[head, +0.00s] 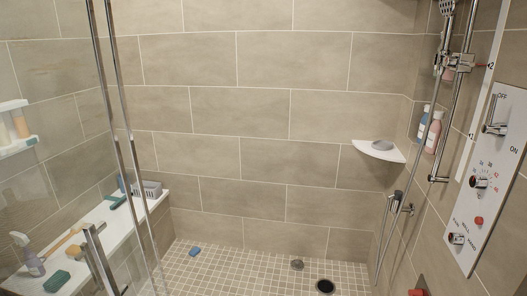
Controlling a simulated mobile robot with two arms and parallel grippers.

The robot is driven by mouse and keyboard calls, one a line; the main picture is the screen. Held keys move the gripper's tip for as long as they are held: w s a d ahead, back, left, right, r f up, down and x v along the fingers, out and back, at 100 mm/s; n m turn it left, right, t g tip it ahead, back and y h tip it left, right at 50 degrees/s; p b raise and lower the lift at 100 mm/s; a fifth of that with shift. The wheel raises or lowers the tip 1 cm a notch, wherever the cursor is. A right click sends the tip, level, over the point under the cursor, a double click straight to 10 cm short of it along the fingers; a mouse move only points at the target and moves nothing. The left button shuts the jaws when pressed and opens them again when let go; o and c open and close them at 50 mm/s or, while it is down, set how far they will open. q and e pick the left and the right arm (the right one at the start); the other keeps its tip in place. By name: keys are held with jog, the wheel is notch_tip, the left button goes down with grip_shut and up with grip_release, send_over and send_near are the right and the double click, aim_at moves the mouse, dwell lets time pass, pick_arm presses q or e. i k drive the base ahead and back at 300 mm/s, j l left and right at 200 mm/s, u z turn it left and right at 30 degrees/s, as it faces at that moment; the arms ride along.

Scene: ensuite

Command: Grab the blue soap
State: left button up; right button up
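A small blue block (195,251), which looks like the blue soap, lies on the tiled shower floor near the back wall, left of the middle. It is small in the picture, so I cannot be sure that it is soap. A grey rounded piece (382,145), perhaps another soap, sits on the white corner shelf (372,153). Neither of my grippers shows in the head view, so I cannot see whether they are open or shut.
A glass panel with chrome bars (118,120) stands at the left.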

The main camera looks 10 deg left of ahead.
aim_at(195, 250)
jog(key=i+u, duration=0.1)
jog(key=i, duration=0.9)
jog(key=i+l+u, duration=0.1)
jog(key=i, duration=0.95)
jog(key=l, duration=0.1)
